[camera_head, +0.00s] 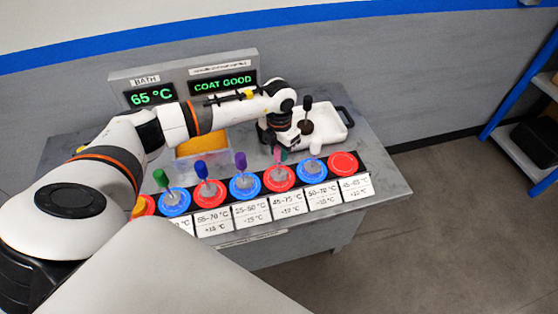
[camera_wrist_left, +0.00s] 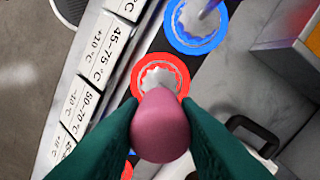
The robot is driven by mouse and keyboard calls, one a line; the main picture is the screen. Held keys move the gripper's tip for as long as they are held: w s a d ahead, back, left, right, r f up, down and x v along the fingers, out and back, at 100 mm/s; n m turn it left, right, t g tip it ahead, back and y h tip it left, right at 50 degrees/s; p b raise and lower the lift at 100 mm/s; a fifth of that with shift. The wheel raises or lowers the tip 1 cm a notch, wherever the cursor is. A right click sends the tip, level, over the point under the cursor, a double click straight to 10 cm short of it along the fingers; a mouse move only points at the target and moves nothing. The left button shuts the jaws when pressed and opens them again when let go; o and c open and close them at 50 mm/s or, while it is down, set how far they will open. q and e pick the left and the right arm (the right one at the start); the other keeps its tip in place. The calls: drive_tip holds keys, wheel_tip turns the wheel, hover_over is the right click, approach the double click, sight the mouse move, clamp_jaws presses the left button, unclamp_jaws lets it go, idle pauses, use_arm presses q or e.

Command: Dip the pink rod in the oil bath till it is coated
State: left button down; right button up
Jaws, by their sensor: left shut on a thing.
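The pink rod (camera_wrist_left: 160,126) is between the green fingers of my left gripper (camera_wrist_left: 160,135), which is shut on it. In the head view the pink rod (camera_head: 277,154) is upright at a red disc with a grey stand (camera_head: 280,173), and I cannot tell whether its lower end is in the stand. My left gripper (camera_head: 281,153) partly hides it. The oil bath (camera_head: 203,146), a clear-walled box of orange-yellow fluid, stands behind the row, partly behind my left arm. A display (camera_head: 222,85) reads "COAT GOOD" and another (camera_head: 151,96) reads "65 °C". My right gripper is not in view.
Green (camera_head: 161,178), blue (camera_head: 201,168) and purple (camera_head: 241,161) rods stand on coloured discs to the left. A blue disc (camera_head: 313,170) and a red disc (camera_head: 342,162) are to the right, without rods. A white tray (camera_head: 335,130) and a dark-handled tool (camera_head: 307,104) are at the back right.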

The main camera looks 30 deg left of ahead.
use_arm(q)
drive_tip(key=shift+r+p, duration=0.4)
drive_tip(key=shift+r, duration=0.35)
drive_tip(key=shift+r+p, duration=0.45)
drive_tip(key=shift+r, duration=0.35)
